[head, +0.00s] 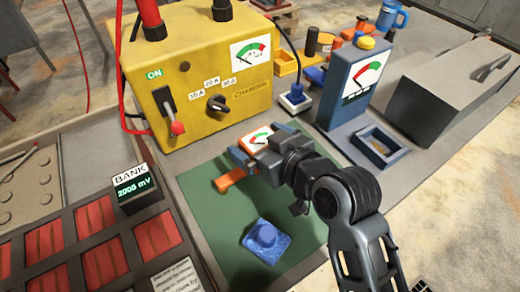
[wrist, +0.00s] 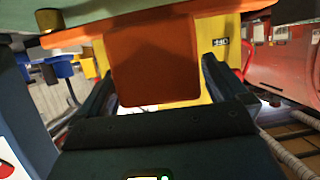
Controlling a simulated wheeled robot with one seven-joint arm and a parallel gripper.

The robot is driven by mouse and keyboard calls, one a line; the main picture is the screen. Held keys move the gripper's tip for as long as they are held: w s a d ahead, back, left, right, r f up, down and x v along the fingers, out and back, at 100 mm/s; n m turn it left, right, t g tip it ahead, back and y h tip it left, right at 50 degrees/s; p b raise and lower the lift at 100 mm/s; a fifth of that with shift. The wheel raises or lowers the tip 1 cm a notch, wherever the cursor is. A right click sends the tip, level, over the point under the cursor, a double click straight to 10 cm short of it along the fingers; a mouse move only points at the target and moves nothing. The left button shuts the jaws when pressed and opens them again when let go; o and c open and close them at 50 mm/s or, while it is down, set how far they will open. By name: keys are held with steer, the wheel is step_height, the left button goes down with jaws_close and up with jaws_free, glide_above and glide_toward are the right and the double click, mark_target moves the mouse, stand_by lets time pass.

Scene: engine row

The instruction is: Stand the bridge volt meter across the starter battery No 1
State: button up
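The bridge volt meter (head: 257,139) is an orange piece with a white dial face and an orange arm that reaches left and down over the green mat. My gripper (head: 262,158) is at it, above the back part of the mat. In the wrist view, the orange block of the meter (wrist: 155,65) sits between the two dark fingers of my gripper (wrist: 160,92), which look closed against its sides. A bar with a brass foot shows at upper left there. I cannot pick out the starter battery No 1; red-topped cells (head: 98,262) lie at lower left, partly cut off.
A yellow charger (head: 195,75) stands behind the mat. A BANK display (head: 137,188) reads about 2000 mV. A tall blue tester (head: 352,85), a tray (head: 380,145) and a grey box (head: 445,90) stand right.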

steer(key=c, duration=1.1)
steer(key=shift+r, duration=0.1)
steer(key=shift+c, duration=0.2)
